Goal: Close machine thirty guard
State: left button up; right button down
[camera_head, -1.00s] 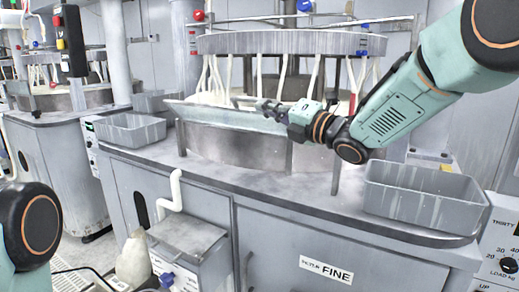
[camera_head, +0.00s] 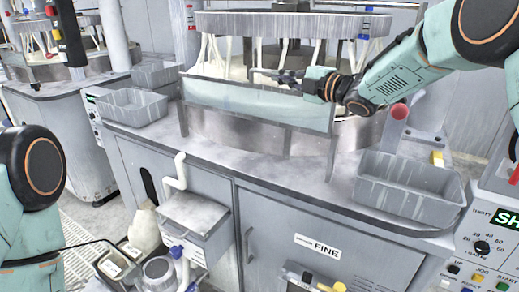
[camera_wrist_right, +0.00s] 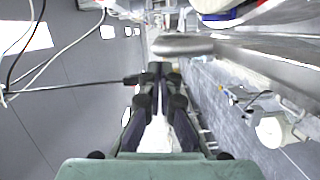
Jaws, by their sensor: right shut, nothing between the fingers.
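The guard (camera_head: 255,103) is a pale, see-through panel across the front of the polishing machine (camera_head: 285,25). In the head view it stands close to upright between two posts. My right gripper (camera_head: 262,75) is shut and empty at the guard's top edge; I cannot tell if it touches it. In the right wrist view the shut fingers (camera_wrist_right: 160,72) point away from me beside a metal edge. The control panel (camera_head: 478,222) at the right carries the word THIRTY. My left arm shows at the left edge, but its gripper is out of view.
A grey bin (camera_head: 408,188) sits on the worktop right of the guard and another bin (camera_head: 130,107) sits to the left. A red knob (camera_head: 399,111) stands behind the right bin. A box with a white pipe (camera_head: 190,215) juts out below the worktop.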

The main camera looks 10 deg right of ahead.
jog(key=shift+w+d+r+p, duration=0.15)
jog(key=shift+w+d+p, duration=0.15)
jog(key=shift+w+d, duration=0.15)
jog(key=shift+a, duration=0.25)
dwell(0.3)
